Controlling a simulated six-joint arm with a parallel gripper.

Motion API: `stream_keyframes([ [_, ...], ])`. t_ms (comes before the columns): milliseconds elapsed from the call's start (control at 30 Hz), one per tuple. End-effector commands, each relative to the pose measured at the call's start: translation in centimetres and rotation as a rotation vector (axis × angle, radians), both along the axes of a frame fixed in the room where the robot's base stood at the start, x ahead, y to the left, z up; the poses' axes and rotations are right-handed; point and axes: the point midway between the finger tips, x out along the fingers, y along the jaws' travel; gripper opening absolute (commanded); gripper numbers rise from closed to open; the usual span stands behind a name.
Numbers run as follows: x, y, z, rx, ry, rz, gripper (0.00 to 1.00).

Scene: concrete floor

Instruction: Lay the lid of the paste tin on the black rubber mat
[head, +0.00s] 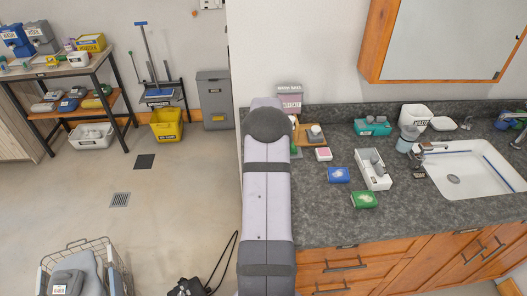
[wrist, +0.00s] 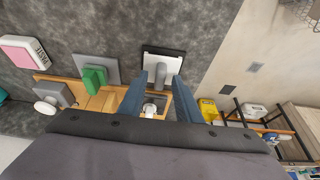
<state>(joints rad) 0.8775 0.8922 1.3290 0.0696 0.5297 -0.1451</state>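The paste tin (wrist: 22,51) is a white box with a pink top and a PASTE label; it also shows in the head view (head: 323,154). A pale square plate with an upright grey handle, apparently the lid (wrist: 162,67), lies on the black mat (wrist: 164,49) near the counter's edge in the wrist view. My gripper (wrist: 161,78) has its two blue fingers apart, one on either side of the grey handle, with gaps to it. Nothing appears held. In the head view my arm hides the gripper and the mat.
A wooden tray (wrist: 100,102) lies close by, with a grey plate with a green handle (wrist: 94,77) and a grey block with a white knob (wrist: 52,97) at it. Blue (head: 339,175) and green (head: 364,200) packs lie right on the counter. A sink (head: 468,168) is farther right.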

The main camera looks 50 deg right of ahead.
Motion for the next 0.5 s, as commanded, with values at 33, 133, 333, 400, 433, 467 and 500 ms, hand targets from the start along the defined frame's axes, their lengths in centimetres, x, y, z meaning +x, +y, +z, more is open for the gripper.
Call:
stream_keyframes([
  [33, 0.0, 0.0, 0.0, 0.000, 0.000, 0.000, 0.30],
  [133, 0.0, 0.0, 0.0, 0.000, 0.000, 0.000, 0.30],
  [333, 0.0, 0.0, 0.4, 0.000, 0.000, 0.000, 0.30],
  [400, 0.0, 0.0, 0.6, -0.001, -0.001, 0.000, 0.30],
  [433, -0.1, 0.1, 0.7, -0.001, -0.001, 0.000, 0.30],
  [467, -0.1, 0.1, 0.9, -0.001, -0.001, 0.000, 0.30],
  [500, -0.2, 0.2, 1.2, -0.001, -0.001, 0.000, 0.30],
])
